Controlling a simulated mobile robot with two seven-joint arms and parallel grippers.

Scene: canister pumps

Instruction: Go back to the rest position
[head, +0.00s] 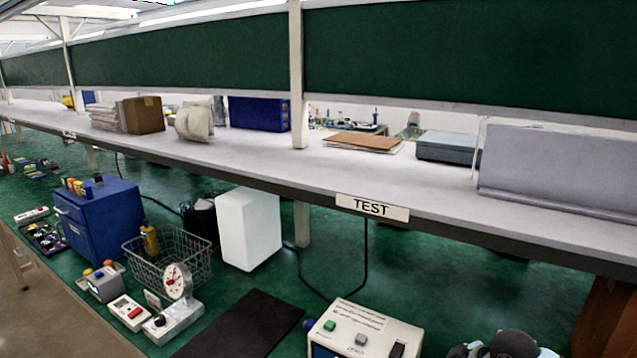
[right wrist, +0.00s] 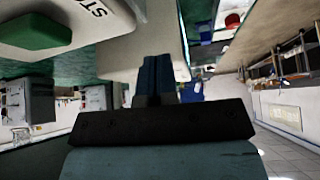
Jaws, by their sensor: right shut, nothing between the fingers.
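My right gripper (right wrist: 158,62) shows in the right wrist view with its two dark blue fingers together and nothing between them. A white control box (right wrist: 90,45) with a large green button (right wrist: 32,32) is close by at the upper left of that view. The same control box (head: 384,322), with green, grey and black buttons, stands at the bottom of the head view. A grey and black part of my right arm shows at the bottom right of the head view. My left gripper is out of view.
A long grey shelf (head: 275,155) with a TEST sign (head: 372,207) crosses above the green bench. On the bench are a black mat (head: 240,325), a dial gauge (head: 178,283), a wire basket (head: 185,255), a white container (head: 248,228) and a blue cabinet (head: 100,218).

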